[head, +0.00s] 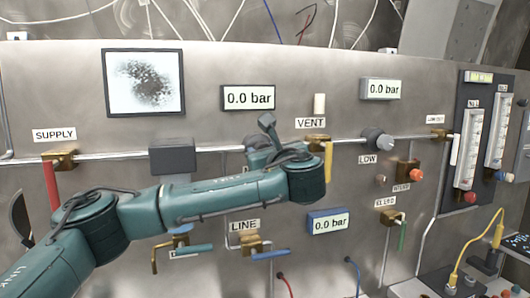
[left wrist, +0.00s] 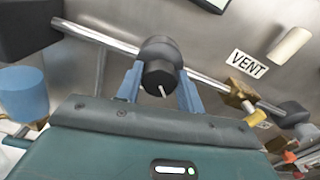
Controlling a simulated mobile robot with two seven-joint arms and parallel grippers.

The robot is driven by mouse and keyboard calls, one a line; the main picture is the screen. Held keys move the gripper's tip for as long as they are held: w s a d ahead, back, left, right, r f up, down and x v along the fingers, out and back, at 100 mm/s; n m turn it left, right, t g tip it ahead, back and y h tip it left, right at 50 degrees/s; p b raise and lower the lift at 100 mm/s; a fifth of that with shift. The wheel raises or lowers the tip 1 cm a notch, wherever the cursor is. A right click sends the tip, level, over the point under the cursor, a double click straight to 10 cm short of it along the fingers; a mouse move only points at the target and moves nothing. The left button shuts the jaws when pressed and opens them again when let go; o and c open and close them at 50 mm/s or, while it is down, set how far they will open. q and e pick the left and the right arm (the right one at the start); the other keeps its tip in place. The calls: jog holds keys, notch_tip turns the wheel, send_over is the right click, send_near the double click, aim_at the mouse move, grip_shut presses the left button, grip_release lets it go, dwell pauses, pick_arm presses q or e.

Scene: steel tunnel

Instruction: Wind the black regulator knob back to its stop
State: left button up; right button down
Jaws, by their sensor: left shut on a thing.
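The black regulator knob (left wrist: 158,76) shows in the left wrist view, with a white mark on its face. It sits on a rounded grey body on the steel pipe. My left gripper (left wrist: 160,86) has its two blue-grey fingers closed on either side of the knob. In the head view my left gripper (head: 262,150) is at the pipe, left of the VENT label, and my arm and wrist mostly hide the knob. My right gripper is in neither view.
The upper display (head: 248,98) reads 0.0 bar. A VENT valve (head: 318,138) with a yellow handle is close to the right of my wrist. The LINE valve (head: 250,244) is below my arm. A grey LOW knob (head: 379,140) is farther right.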

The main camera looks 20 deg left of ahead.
pick_arm(q)
jog(key=shift+f+n, duration=0.15)
jog(key=shift+n, duration=0.15)
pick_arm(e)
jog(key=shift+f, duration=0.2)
pick_arm(q)
jog(key=shift+f+n+b, duration=0.15)
jog(key=shift+n+b, duration=2.85)
jog(key=shift+n, duration=3.6)
jog(key=shift+f+n+b, duration=0.15)
jog(key=shift+n+b, duration=2.8)
jog(key=shift+n, duration=3.65)
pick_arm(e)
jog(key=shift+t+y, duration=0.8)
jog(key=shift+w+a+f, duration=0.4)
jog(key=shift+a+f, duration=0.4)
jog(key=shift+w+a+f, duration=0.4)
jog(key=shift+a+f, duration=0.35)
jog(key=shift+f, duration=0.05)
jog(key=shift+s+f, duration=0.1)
pick_arm(q)
jog(key=o, duration=1)
jog(key=shift+r, duration=0.15)
